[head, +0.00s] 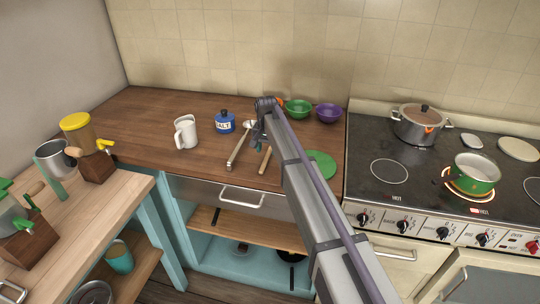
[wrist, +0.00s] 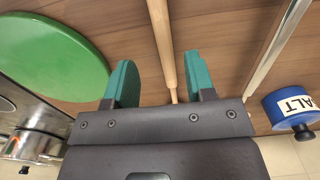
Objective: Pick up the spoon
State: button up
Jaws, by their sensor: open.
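My gripper (head: 258,143) is open above the counter, with two teal fingers in the wrist view (wrist: 162,82). A utensil with a wooden handle (wrist: 160,35) runs between and below the fingers. Its handle (head: 265,159) also shows in the head view, and its far end is hidden by my gripper. A long pale metal utensil (head: 238,151) lies just left of it, and shows to the right of the fingers in the wrist view (wrist: 275,45). A pale rounded head (head: 249,124) shows near its far end. I cannot tell for certain which utensil is the spoon.
A blue salt jar (head: 224,122) and a white mug (head: 186,132) stand left of the utensils. A green round board (head: 320,164) lies right. Green (head: 298,107) and purple (head: 328,113) bowls stand behind. The stove (head: 400,175) holds pots. The counter's left part is clear.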

aim_at(266, 159)
jog(key=f+b, duration=0.4)
jog(key=f, duration=0.1)
jog(key=shift+a+f, duration=0.1)
jog(key=shift+a, duration=0.15)
jog(key=shift+r, duration=0.25)
jog(key=shift+c, duration=0.2)
grip_shut()
